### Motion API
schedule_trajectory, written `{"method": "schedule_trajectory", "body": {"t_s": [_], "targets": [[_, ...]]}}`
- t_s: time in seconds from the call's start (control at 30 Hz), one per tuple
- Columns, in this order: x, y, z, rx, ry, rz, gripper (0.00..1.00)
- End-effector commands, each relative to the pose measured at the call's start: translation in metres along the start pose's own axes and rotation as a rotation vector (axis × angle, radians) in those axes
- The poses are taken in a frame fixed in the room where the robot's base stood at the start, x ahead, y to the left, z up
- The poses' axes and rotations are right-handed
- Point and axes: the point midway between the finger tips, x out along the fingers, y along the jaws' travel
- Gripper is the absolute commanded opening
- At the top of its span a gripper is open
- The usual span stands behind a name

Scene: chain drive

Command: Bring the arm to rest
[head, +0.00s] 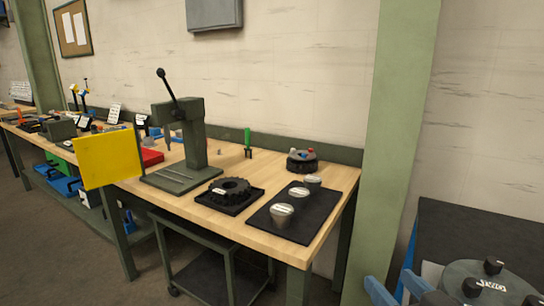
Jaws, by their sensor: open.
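I cannot make out my gripper or my arm for certain in the head view. A wooden workbench (280,242) runs along the wall. A green arbor press (193,135) with a black lever stands on it.
A yellow panel (108,158) stands out at the bench's front left. A green post (391,140) rises at the bench's right end. A dark surface (480,235) lies at right, with a grey black-knobbed disc (480,278) and blue bars (415,283) nearby. A cart (205,275) stands below the bench.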

Motion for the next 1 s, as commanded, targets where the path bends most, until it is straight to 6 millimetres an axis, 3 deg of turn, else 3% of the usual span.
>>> {"method": "schedule_trajectory", "body": {"t_s": [0.03,0.27,0.53,0.8,1.0], "targets": [[-0.01,-0.013,0.013,0.05,-0.004,0.019,0.63],[-0.071,-0.044,0.067,0.201,-0.026,0.142,0.63],[-0.174,-0.062,0.118,0.232,-0.083,0.251,0.63],[-0.283,-0.058,0.132,0.124,-0.121,0.258,0.63],[-0.333,-0.049,0.121,0.03,-0.124,0.205,0.63]]}}
